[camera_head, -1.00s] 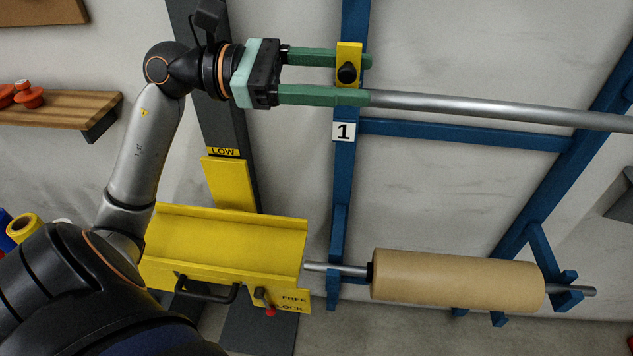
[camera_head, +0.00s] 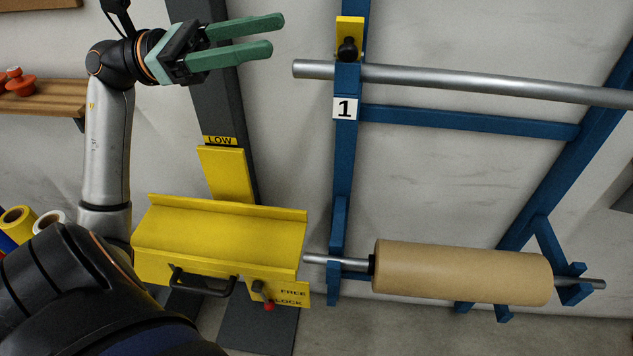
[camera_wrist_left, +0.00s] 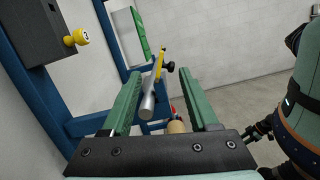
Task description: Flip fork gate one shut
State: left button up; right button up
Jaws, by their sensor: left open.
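Fork gate one is a yellow plate (camera_head: 350,28) with a black knob (camera_head: 347,48), at the top of the blue post marked 1 (camera_head: 345,108). The plate stands upright just above the grey bar (camera_head: 480,82), which crosses the post there. I cannot tell whether the gate is latched. My left gripper (camera_head: 277,36) is open and empty, to the left of the gate and apart from it, fingers pointing right. In the left wrist view the gate (camera_wrist_left: 159,66) and the bar's end (camera_wrist_left: 148,107) show beyond and between the fingers (camera_wrist_left: 159,85). My right gripper is not in view.
A yellow cradle (camera_head: 220,228) with a handle and a FREE/LOCK lever stands below my left arm. A brown roll (camera_head: 460,272) sits on a lower bar at the right. A grey column (camera_head: 220,100) stands behind my gripper. A wooden shelf (camera_head: 40,98) is at the left.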

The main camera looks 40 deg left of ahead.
pick_arm(q)
jog(key=w+a+f+n+t+y+p, duration=0.15)
jog(key=w+f+n+t+y, duration=0.45)
jog(key=n, duration=0.8)
jog(key=w+a+f+n+t+y, duration=0.2)
jog(key=w+f+n+t+y, duration=0.25)
jog(key=n+t, duration=0.65)
jog(key=d+f+n+g+y+p, duration=0.1)
jog(key=d+f+n+g+y, duration=0.2)
jog(key=f+n+g+y, duration=0.5)
notch_tip(320, 180, down, 14)
jog(key=n+g, duration=0.2)
jog(key=n, duration=0.7)
jog(key=shift+w+d+n, duration=0.2)
jog(key=shift+d+n, duration=0.1)
jog(key=shift+r+y, duration=0.15)
jog(key=shift+y, duration=0.1)
